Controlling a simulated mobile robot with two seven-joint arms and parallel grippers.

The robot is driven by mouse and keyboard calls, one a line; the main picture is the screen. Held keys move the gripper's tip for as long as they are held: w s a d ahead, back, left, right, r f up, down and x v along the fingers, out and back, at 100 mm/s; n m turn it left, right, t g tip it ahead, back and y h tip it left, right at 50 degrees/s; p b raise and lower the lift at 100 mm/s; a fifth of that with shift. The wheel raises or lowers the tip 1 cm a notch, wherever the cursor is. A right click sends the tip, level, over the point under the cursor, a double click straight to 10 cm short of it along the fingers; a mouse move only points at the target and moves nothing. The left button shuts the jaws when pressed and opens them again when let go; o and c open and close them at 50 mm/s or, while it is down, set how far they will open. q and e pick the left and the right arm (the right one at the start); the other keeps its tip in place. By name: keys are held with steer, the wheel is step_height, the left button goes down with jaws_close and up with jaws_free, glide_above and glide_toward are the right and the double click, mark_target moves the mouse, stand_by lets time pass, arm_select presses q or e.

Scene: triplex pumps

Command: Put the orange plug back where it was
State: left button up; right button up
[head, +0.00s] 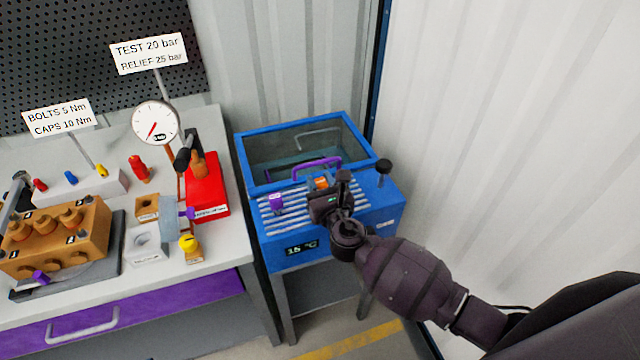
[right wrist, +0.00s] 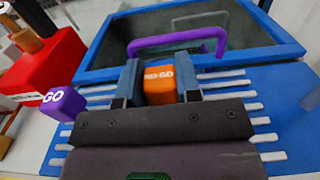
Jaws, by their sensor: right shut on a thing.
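An orange plug (right wrist: 159,85) with white lettering on it sits between the two fingers of my right gripper (right wrist: 160,82) in the right wrist view. The gripper is shut on it, above the white-slatted top of the blue machine. In the head view the orange plug (head: 320,183) shows just past my right gripper (head: 328,188). The plug's lower part is hidden, so I cannot tell whether it touches the slats. A purple block marked GO (right wrist: 63,102) is on the slatted top to the left of the gripper; it also shows in the head view (head: 276,202). My left gripper is not in view.
The blue machine (head: 380,225) has a glass-lidded tank with a purple handle (head: 316,166) behind the gripper. A black knob (head: 383,168) stands at its right. The bench at left holds a red box (head: 207,190), a gauge (head: 155,122) and an orange pump block (head: 58,238).

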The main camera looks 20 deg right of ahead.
steer(key=shift+f, duration=0.15)
steer(key=o, duration=1)
